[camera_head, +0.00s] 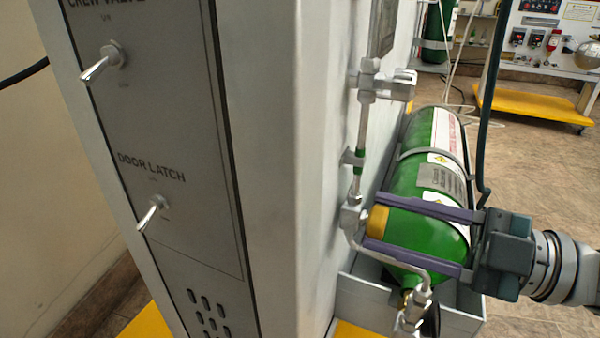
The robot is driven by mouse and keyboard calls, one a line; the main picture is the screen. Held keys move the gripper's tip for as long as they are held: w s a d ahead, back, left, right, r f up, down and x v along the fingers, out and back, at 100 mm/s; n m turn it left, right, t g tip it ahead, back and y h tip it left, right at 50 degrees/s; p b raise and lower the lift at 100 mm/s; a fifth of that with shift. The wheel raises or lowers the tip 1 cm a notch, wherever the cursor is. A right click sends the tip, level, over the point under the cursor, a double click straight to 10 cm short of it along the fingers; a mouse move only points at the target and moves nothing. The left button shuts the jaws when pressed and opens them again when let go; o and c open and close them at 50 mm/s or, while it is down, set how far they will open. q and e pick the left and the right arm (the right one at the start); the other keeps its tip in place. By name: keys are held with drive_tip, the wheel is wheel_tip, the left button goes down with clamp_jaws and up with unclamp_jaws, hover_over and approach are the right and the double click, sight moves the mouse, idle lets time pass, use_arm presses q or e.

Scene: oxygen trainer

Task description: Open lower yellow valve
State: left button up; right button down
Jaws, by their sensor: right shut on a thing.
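The lower yellow valve (378,221) is a short yellow knob on the side of the grey cabinet, next to the metal pipe fitting. My right gripper (372,223) reaches in from the right with its two purple fingers, one above and one below the knob. Its fingertips are shut on the knob. The knob's turn angle cannot be told. Another yellow part (405,75) shows at the upper pipe fitting, partly hidden by metal. My left gripper is not in view.
A green cylinder (435,150) lies in a grey tray (378,300) behind my right gripper's fingers. Metal pipes (363,135) run down the cabinet side (310,110). The front panel has two toggle switches (103,62). A dark hose hangs at the right.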

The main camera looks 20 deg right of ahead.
drive_tip(key=shift+c, duration=1.8)
unclamp_jaws()
drive_tip(key=p+v, duration=0.1)
drive_tip(key=v, duration=0.9)
drive_tip(key=shift+w, duration=0.1)
